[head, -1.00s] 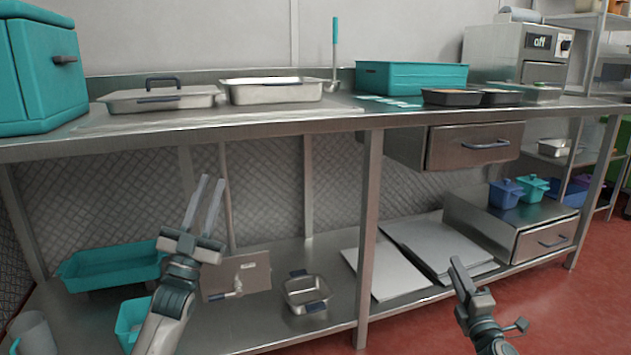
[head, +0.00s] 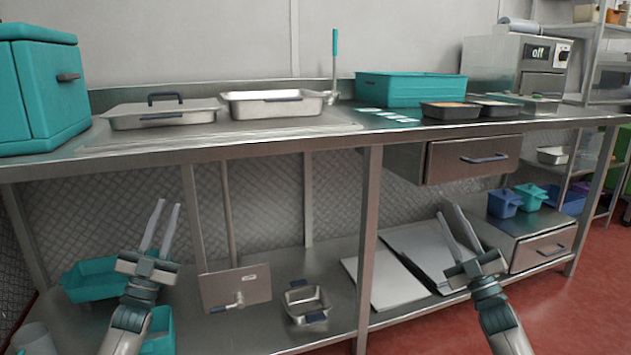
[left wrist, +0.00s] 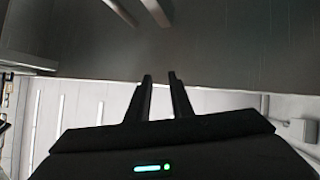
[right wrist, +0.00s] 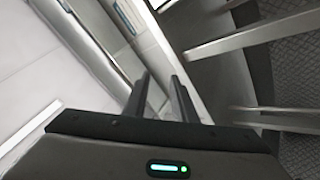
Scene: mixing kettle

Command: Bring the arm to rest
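My left gripper (head: 166,204) is raised with fingers pointing up, in front of the counter's lower shelf at the left. Its two fingers stand apart with nothing between them, also in the left wrist view (left wrist: 160,77). My right gripper (head: 449,210) also points up, in front of the grey flat panels on the lower shelf. Its fingers are apart and empty, as the right wrist view (right wrist: 160,77) shows too. Neither gripper appears to touch anything.
The steel counter (head: 250,140) spans the view above both grippers. It bears a lidded pan (head: 160,113), an open pan (head: 270,105) and a teal crate (head: 410,88). A drawer (head: 475,157) hangs under it. Red floor (head: 570,310) is clear at the right.

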